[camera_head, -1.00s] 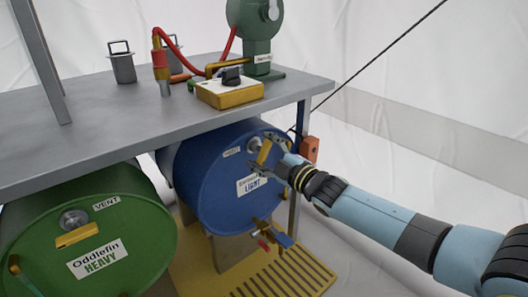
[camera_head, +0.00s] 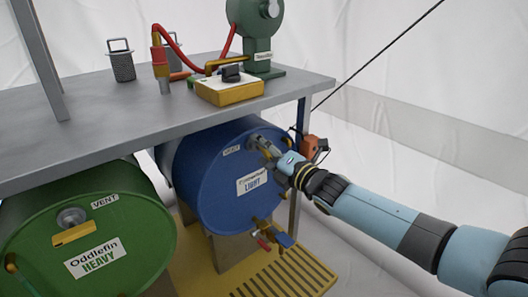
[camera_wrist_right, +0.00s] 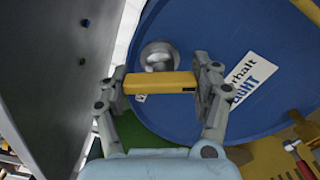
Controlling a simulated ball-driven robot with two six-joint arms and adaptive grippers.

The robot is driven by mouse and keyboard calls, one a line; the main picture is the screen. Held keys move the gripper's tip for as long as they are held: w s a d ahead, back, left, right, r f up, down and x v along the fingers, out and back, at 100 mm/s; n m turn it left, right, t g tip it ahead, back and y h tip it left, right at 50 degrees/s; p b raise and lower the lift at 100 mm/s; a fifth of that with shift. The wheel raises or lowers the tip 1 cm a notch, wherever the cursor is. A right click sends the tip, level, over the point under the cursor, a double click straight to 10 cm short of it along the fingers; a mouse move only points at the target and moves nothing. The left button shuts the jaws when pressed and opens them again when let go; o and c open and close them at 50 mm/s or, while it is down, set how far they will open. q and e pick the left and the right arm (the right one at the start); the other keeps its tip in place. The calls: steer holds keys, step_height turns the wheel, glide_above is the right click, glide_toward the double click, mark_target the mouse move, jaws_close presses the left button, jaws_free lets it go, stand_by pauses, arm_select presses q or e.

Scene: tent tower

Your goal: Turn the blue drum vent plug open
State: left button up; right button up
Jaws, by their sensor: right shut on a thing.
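The blue drum (camera_head: 208,190) lies on its side under the bench, its round end facing out, with a LIGHT label (camera_head: 252,183). Its vent plug is near the upper right of that end. In the right wrist view, the plug's yellow bar handle (camera_wrist_right: 160,83) lies crosswise in front of a round silver fitting (camera_wrist_right: 158,53). My right gripper (camera_head: 264,150) is at the plug; in the wrist view its two fingers (camera_wrist_right: 160,88) are shut on the bar's ends. In the head view the gripper mostly hides the handle.
A green drum (camera_head: 140,225) with its own yellow vent handle (camera_head: 74,234) lies at the left. The grey bench top (camera_head: 120,100) overhangs the blue drum. A small tap (camera_head: 270,235) sits low on the drum. An orange box (camera_head: 310,147) is on the bench leg behind my gripper.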

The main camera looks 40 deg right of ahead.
steer(key=shift+s+f+n, duration=0.1)
steer(key=shift+f+n, duration=0.1)
steer(key=shift+n, duration=0.8)
steer(key=n, duration=0.2)
steer(key=shift+n+b, duration=0.3)
steer(key=shift+b, duration=0.05)
steer(key=n, duration=0.4)
steer(key=shift+b, duration=0.3)
steer(key=shift+n, duration=0.8)
arm_select(q)
steer(key=r, duration=0.1)
steer(key=w+d+r, duration=0.1)
steer(key=w+r, duration=0.1)
steer(key=r, duration=0.1)
steer(key=shift+w+d, duration=0.15)
steer(key=shift+r, duration=0.15)
arm_select(e)
steer(key=shift+n, duration=0.3)
arm_select(q)
steer(key=shift+r, duration=0.1)
steer(key=shift+w, duration=0.25)
